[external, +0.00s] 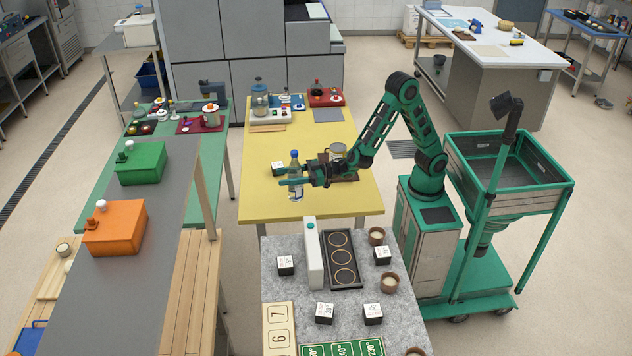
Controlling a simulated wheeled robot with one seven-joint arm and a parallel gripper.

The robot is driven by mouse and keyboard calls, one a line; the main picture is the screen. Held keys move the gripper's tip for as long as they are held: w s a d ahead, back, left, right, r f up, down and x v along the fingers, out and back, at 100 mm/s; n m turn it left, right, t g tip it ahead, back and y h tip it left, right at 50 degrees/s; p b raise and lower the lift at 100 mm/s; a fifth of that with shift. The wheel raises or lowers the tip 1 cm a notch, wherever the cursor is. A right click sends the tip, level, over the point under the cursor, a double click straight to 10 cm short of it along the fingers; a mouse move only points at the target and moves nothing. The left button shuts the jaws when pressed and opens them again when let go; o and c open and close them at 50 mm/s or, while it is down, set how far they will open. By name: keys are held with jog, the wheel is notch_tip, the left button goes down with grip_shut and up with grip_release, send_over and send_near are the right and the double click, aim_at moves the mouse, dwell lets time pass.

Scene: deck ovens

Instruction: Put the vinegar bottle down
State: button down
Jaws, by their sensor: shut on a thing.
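The vinegar bottle (294,163) has a blue cap and a pale body, and stands roughly upright in my gripper. My gripper (293,181), at the end of the green arm reaching in from the right, is shut on it around its middle. The fingers hide part of the bottle. The bottle is over the front part of the yellow table (263,208); I cannot tell whether its base touches the top.
The grey speckled table (279,249) in front holds a tall white block (313,254), a black tray (358,281), cubes and small bowls.

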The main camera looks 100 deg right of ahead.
jog(key=shift+s+a+f+m+h, duration=0.1)
jog(key=shift+s+f+m+h, duration=0.2)
jog(key=shift+f, duration=0.35)
jog(key=shift+s+a+f+m+h, duration=0.1)
jog(key=shift+s+f+h, duration=0.2)
jog(key=shift+s+f, duration=0.25)
jog(key=shift+s+d+f+m+h, duration=0.15)
jog(key=shift+s+f+m+h, duration=0.2)
jog(key=shift+h, duration=0.2)
jog(key=shift+s+d+f+m+h, duration=0.15)
jog(key=shift+s+m+h, duration=0.1)
jog(key=shift+s+h, duration=0.25)
jog(key=s+d+r+m+g+h, duration=0.25)
jog(key=s+r+m+h, duration=0.35)
jog(key=s+r+h, duration=0.35)
jog(key=w+d+f, duration=0.2)
jog(key=d+f, duration=0.3)
jog(key=f, duration=0.2)
jog(key=w+d+f+y, duration=0.1)
jog(key=d+f, duration=0.4)
jog(key=f, duration=0.3)
jog(key=shift+w, duration=0.4)
